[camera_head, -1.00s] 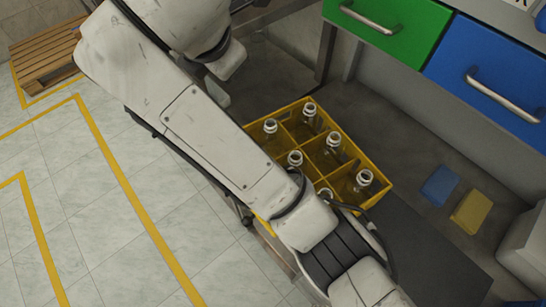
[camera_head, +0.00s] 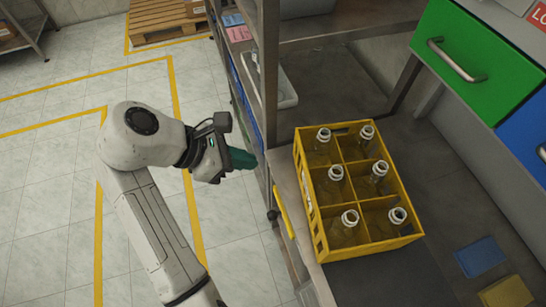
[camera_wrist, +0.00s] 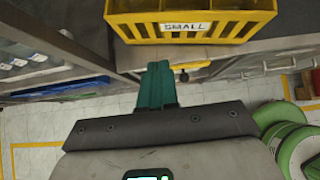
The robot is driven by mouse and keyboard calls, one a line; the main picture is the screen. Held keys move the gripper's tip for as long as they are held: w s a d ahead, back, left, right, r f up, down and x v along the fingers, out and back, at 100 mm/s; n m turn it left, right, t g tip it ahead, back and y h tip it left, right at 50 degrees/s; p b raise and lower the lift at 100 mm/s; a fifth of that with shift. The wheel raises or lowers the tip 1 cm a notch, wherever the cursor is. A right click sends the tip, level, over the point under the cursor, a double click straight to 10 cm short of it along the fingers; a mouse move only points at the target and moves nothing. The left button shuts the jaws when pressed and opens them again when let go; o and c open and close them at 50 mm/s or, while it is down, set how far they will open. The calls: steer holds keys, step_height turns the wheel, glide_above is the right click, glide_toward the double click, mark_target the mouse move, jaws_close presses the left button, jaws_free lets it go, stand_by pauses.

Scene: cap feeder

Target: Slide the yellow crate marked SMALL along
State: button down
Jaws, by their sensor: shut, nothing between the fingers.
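The yellow crate (camera_head: 318,222) stands on the grey worktop, its near left side close to the worktop's front edge. It has several compartments, each with a clear bottle with a white neck ring. In the wrist view the crate (camera_wrist: 232,32) shows its side with a white SMALL label (camera_wrist: 185,26). My gripper (camera_head: 250,159) is left of the crate, out in front of the worktop edge and apart from the crate. Its green fingers (camera_wrist: 158,68) are together with nothing between them, and point toward the crate's side in the wrist view.
A shelf post (camera_head: 268,70) rises behind and left of the crate. Dark worktop (camera_head: 375,283) in front of the crate is clear.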

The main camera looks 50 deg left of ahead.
mark_target(304, 165)
steer(key=x, duration=0.4)
steer(key=w+r+p+x, duration=0.1)
steer(key=x, duration=0.6)
steer(key=shift+w+d+r+p, duration=0.1)
steer(key=shift+w+d+p, duration=0.25)
steer(key=shift+w+d, duration=0.1)
steer(key=shift+w, duration=0.35)
steer(key=shift+d, duration=0.1)
